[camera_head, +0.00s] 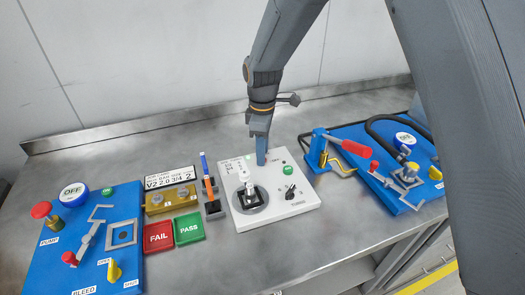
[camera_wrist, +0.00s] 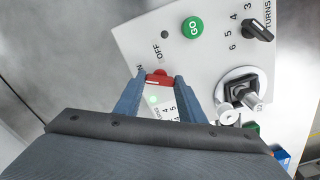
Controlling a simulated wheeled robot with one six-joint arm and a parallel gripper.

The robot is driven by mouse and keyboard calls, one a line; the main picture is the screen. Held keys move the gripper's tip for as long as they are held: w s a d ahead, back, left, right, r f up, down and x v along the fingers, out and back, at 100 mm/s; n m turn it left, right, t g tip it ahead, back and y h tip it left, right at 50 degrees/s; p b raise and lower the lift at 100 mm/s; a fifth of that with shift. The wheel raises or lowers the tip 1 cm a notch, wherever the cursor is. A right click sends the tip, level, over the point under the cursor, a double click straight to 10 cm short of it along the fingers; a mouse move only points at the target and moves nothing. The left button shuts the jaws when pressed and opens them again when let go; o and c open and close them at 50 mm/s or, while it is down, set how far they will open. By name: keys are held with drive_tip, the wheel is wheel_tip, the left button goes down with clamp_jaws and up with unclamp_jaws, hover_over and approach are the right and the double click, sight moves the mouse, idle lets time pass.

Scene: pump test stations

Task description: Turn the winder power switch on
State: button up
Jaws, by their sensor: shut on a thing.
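The winder is a white panel (camera_head: 300,207) in the middle of the bench, and it fills much of the wrist view (camera_wrist: 205,55). Its red power switch (camera_wrist: 158,77) sits between my fingertips in the wrist view, beside the letters ON and OFF. My gripper (camera_wrist: 157,82) is shut on the red switch, one blue finger on each side. A small pale green light (camera_wrist: 153,99) shows lit just below the switch. In the head view my gripper (camera_head: 261,158) reaches down to the panel's back edge and hides the switch.
The panel also carries a green GO button (camera_wrist: 193,28), a black turns knob (camera_wrist: 259,30) and a winding head (camera_wrist: 240,92). Blue pump stations stand at left (camera_head: 60,255) and right (camera_head: 350,140). FAIL (camera_head: 158,237) and PASS (camera_head: 189,228) pads lie left of the panel.

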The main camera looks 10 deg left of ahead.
drive_tip(key=o, duration=1)
drive_tip(key=shift+o, duration=0.2)
drive_tip(key=shift+r, duration=0.1)
drive_tip(key=shift+r+b, duration=1.05)
drive_tip(key=shift+r, duration=2.8)
